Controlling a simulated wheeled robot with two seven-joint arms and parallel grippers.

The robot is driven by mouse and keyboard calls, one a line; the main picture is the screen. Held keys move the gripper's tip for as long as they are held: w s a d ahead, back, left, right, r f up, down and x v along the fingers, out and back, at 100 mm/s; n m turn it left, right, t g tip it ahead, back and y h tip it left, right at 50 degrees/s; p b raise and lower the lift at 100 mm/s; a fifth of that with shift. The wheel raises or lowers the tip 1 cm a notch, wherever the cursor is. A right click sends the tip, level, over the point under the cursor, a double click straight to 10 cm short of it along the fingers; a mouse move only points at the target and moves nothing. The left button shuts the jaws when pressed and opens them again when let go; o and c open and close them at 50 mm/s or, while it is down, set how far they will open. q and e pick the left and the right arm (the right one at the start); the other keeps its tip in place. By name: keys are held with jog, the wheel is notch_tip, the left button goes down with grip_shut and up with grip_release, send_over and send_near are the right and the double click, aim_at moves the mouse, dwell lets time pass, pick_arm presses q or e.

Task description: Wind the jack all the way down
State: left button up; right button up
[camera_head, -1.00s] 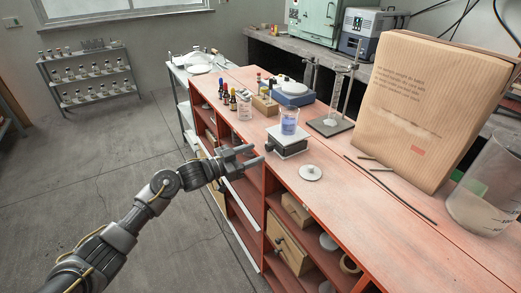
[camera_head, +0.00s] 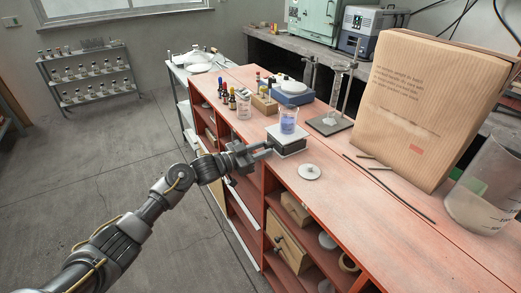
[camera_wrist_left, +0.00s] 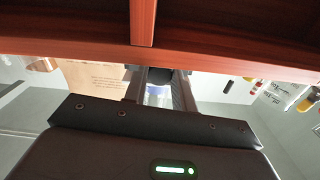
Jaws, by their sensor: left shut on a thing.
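The lab jack (camera_head: 297,144), with a pale top plate and dark body, stands at the bench's front edge. It looks low, with its plates close together. A glass beaker of blue liquid (camera_head: 289,124) stands upright on it; its blue also shows between the fingers in the left wrist view (camera_wrist_left: 158,92). My left gripper (camera_head: 267,149) is at the jack's near left side, shut on a small part there, apparently the jack's knob. The fingers hide most of this part. In the left wrist view the gripper (camera_wrist_left: 162,80) has a dark piece between its fingers. My right gripper is out of view.
A white round disc (camera_head: 310,172) lies just right of the jack. A stand with a glass cylinder (camera_head: 331,122) is behind it.

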pick_arm(q)
jog(key=n+p, duration=0.2)
jog(key=p, duration=0.1)
jog(key=shift+d+r+n, duration=0.15)
jog(key=shift+r+n, duration=0.15)
jog(key=shift+n+p, duration=0.45)
jog(key=shift+n, duration=0.05)
jog(key=shift+f+n, duration=0.3)
jog(key=shift+n, duration=0.1)
jog(key=o, duration=0.8)
jog(key=shift+d, duration=0.15)
jog(key=shift+o, duration=1)
jog(key=shift+s+a, duration=0.15)
jog(key=shift+a, duration=0.25)
jog(key=v, duration=1)
jog(key=shift+b, duration=0.4)
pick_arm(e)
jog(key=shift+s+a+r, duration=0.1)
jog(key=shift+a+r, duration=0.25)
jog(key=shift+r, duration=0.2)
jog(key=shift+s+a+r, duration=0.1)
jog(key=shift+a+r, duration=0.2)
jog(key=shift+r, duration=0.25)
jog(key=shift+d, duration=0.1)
